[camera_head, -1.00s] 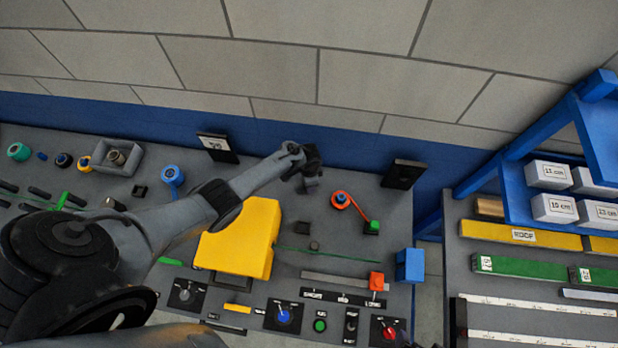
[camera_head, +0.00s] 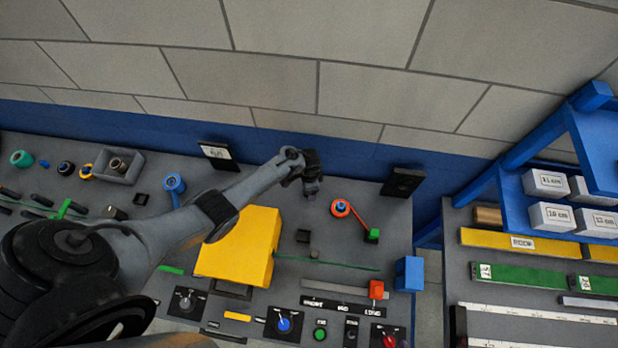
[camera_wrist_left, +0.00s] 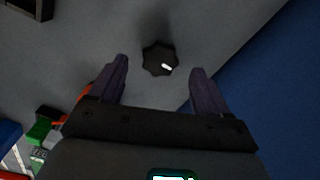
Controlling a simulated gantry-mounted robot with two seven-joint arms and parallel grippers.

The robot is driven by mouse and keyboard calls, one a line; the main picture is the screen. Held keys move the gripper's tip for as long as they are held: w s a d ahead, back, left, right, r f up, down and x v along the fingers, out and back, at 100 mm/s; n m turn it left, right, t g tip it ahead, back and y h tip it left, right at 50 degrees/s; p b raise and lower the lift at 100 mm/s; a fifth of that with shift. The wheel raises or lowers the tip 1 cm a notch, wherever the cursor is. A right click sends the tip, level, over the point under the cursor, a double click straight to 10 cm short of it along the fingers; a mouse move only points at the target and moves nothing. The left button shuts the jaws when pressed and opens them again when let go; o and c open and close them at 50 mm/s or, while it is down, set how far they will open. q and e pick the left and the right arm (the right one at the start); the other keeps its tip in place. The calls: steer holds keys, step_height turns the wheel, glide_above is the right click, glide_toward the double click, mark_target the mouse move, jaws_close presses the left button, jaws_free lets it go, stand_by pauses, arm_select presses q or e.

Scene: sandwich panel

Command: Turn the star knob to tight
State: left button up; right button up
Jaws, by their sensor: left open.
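The star knob (camera_wrist_left: 158,52) is dark and lobed, with a short white mark pointing to the lower right in the left wrist view. It stands on a grey surface. My left gripper (camera_wrist_left: 158,68) is open, with its two fingers apart on either side of the knob in that view. The knob appears just beyond the fingertips, and I see no contact. In the head view my left gripper (camera_head: 312,191) is over the back of the grey panel, and I cannot make out the knob there. My right gripper is not in view.
A yellow block (camera_head: 240,250) lies under my left arm. A red lever with a green end (camera_head: 373,235) is right of the gripper. A dark upright plate (camera_head: 402,181) and a blue block (camera_head: 409,273) stand at the right. The blue backboard (camera_head: 350,158) is close behind.

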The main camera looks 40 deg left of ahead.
arm_select(q)
step_height(320, 180, up, 8)
steer(key=p, duration=0.2)
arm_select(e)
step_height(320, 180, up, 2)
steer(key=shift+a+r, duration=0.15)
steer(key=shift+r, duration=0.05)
arm_select(q)
steer(key=shift+s, duration=0.1)
